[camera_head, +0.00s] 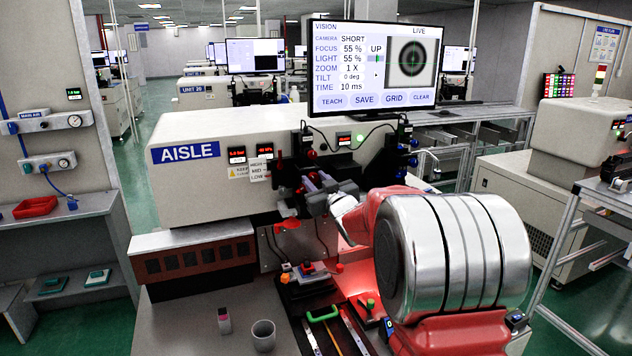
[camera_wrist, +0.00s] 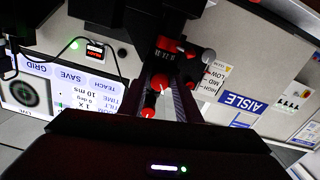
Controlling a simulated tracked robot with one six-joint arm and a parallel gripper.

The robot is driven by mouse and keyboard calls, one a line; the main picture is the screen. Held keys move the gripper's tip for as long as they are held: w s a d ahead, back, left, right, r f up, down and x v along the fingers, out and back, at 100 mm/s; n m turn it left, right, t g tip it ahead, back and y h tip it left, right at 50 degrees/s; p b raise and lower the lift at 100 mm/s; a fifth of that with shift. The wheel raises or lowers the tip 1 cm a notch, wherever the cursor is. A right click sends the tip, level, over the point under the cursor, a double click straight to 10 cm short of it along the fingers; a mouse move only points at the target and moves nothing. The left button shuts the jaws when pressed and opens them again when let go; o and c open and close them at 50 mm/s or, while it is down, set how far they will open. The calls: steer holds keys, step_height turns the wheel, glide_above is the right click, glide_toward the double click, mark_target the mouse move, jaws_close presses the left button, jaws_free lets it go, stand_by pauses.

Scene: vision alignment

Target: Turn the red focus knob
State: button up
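The screen (camera_head: 372,65) reads FOCUS 55 % and LIGHT 55 %, with a dark ring target. Small red knobs sit on the dark unit below it, one near the top (camera_head: 311,154). My gripper (camera_head: 317,178) is in front of this unit, its two fingers apart and pointing at it. In the wrist view, which is upside down, a red knob (camera_wrist: 160,82) shows between the fingers, with another red knob (camera_wrist: 168,44) beyond. I see no clear contact with either finger. No label shows which knob is focus.
Blue knobs (camera_head: 402,160) stand on the unit's right. The cream AISLE cabinet (camera_head: 190,180) is behind. On the bench are a grey cup (camera_head: 263,336), a green handle (camera_head: 322,313) and a small pink-topped block (camera_head: 224,320). The bench's front left is mostly clear.

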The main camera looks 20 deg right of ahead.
steer(key=c, duration=0.7)
steer(key=shift+n, duration=0.4)
steer(key=n, duration=0.3)
steer(key=shift+a, duration=0.1)
steer(key=shift+a+f+n, duration=0.1)
steer(key=shift+n, duration=2)
steer(key=o, duration=1)
steer(key=shift+o, duration=0.2)
